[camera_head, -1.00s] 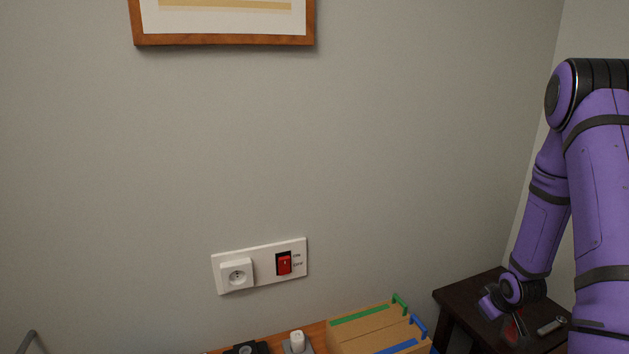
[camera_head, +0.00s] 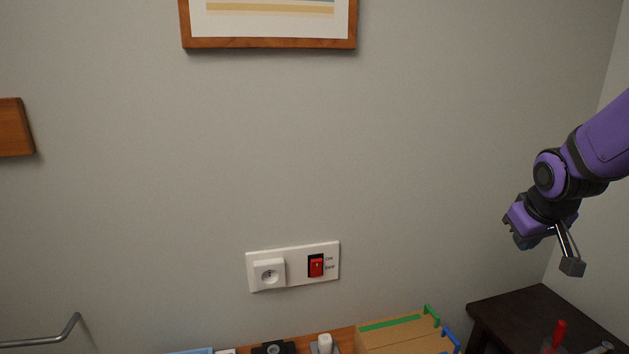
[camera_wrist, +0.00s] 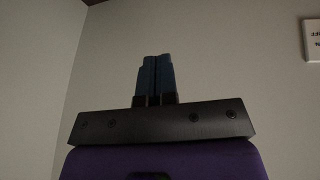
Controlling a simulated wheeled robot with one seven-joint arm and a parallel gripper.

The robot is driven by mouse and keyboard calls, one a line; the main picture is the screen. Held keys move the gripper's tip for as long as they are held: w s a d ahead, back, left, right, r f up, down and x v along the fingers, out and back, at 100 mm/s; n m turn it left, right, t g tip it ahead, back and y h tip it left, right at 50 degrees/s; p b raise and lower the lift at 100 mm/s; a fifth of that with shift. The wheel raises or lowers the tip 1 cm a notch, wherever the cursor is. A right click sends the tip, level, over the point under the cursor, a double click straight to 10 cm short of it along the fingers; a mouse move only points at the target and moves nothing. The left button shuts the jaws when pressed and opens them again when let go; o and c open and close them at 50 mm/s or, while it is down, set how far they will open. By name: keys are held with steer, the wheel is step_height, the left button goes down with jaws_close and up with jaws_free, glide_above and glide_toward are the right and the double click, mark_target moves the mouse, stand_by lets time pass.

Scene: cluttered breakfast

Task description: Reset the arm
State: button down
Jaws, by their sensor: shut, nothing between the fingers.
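My purple arm comes in from the right edge of the head view. My gripper (camera_head: 571,266) hangs at its end, in the air above the dark side table and in front of the grey wall. In the wrist view my gripper (camera_wrist: 155,62) shows its two blue fingers pressed side by side, shut with nothing between them.
The dark side table (camera_head: 522,301) at lower right carries a red-handled item (camera_head: 559,333). A wooden surface with a cardboard-coloured box (camera_head: 400,336) stands at the bottom. A wall socket panel (camera_head: 293,266) and a framed picture (camera_head: 270,44) are on the wall.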

steer(key=s+a+r+y, duration=0.1)
steer(key=s+a+r, duration=0.4)
steer(key=s, duration=0.4)
steer(key=s+a+r+y, duration=0.1)
steer(key=s+a+r, duration=0.4)
steer(key=s, duration=0.4)
steer(key=shift+s+a+r+m, duration=0.2)
steer(key=shift+a+m, duration=0.1)
steer(key=shift+a, duration=0.4)
